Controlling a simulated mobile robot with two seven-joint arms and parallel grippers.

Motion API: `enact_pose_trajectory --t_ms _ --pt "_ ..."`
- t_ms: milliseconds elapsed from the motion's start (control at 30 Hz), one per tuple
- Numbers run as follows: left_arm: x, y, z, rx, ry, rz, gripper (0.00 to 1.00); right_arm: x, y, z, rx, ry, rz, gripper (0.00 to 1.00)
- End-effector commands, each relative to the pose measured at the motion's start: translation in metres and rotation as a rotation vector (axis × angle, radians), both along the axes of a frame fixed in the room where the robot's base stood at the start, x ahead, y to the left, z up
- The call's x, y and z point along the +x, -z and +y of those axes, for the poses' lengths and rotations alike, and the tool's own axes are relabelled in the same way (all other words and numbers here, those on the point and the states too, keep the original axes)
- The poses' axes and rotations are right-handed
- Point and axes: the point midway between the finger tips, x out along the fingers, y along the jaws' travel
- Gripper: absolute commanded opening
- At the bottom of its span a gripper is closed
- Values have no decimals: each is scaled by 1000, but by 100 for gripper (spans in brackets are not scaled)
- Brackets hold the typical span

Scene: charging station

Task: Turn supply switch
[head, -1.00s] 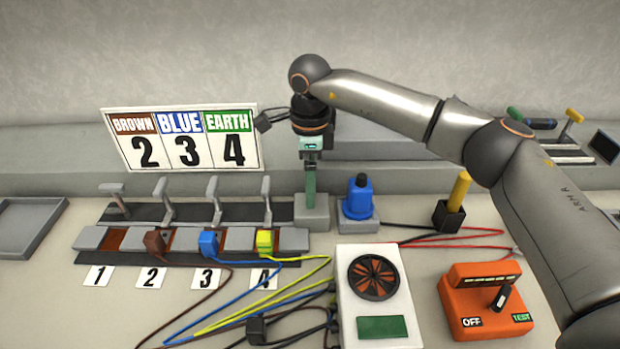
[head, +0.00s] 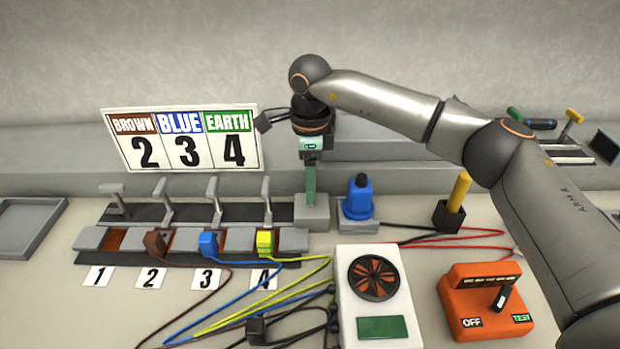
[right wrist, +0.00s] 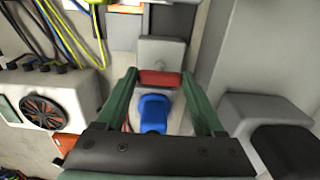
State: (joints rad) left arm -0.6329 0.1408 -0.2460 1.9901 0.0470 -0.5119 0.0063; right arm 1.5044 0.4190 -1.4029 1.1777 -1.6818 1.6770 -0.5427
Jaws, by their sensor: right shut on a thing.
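My right gripper (head: 310,200) points down at a grey block (head: 313,213) on the bench, right of the terminal row. In the right wrist view, its green fingers (right wrist: 160,82) are shut on a red bar (right wrist: 160,78) at the grey block (right wrist: 162,52). The head view hides the red bar behind the fingers. An orange box (head: 465,278) marked OFF and TEST has a black, white-tipped lever (head: 502,298) tilted toward TEST. I cannot tell which part the task calls the supply switch. My left gripper is out of view.
A blue plug-like part (head: 358,199) stands close right of the gripper. Left are clamp levers, brown, blue and yellow-green wires and a number sign (head: 183,139). A white fan unit (head: 378,295) and a black holder with a yellow handle (head: 458,192) stand nearby.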

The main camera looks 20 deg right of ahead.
Motion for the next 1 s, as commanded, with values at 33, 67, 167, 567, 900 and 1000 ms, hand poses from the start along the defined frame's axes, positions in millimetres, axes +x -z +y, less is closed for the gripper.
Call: enact_pose_trajectory --t_ms 33,67,167,567,900,1000 --pt "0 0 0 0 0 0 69 0 0 0 0 0 1 14" --pt "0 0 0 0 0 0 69 0 0 0 0 1 1 14" --pt "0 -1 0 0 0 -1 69 0 -1 0 0 11 1 14" --pt "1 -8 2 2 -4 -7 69 1 -1 0 1 218 2 14" --pt "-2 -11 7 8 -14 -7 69 2 -2 -1 1 536 0 14" --pt "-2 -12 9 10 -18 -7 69 2 -2 -1 0 631 1 14"
